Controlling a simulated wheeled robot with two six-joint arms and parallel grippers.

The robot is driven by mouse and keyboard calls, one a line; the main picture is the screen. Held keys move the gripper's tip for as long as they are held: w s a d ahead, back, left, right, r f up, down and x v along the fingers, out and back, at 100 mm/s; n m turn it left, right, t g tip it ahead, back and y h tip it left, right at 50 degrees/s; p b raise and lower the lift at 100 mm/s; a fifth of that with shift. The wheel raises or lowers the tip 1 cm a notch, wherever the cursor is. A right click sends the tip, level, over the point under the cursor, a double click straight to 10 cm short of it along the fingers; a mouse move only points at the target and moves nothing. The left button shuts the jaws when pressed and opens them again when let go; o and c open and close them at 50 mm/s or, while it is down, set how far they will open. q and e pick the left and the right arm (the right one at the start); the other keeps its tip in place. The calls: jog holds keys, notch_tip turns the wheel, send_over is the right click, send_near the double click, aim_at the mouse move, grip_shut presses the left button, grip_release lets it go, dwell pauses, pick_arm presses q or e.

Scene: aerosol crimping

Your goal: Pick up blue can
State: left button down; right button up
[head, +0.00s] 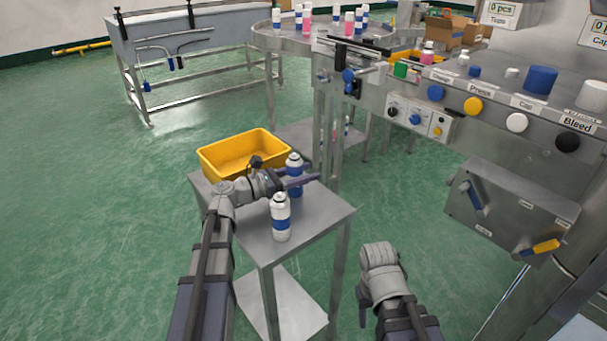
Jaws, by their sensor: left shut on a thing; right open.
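Two white cans with blue bands stand upright on the small steel table (325,212). The farther blue can (294,162) is between the fingers of my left gripper (298,181), which is shut on it; the fingers hide part of its middle. I cannot tell whether its base touches the table. The nearer blue can (281,218) stands free, in front of the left gripper. My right gripper (364,305) is low at the right of the small table, empty; its fingers point down and away and are partly hidden by its own wrist.
A yellow bin (207,164) sits at the table's back left. The steel machine with labelled buttons (435,92) and a lever box (510,215) fills the right. A round table (262,30) at the back holds several pink and blue cans. Green floor is clear at left.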

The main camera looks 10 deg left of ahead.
notch_tip(320, 180, up, 9)
jog(key=p, duration=0.8)
jog(key=shift+r+p, duration=0.2)
jog(key=shift+p, duration=0.2)
jog(key=shift+r, duration=0.1)
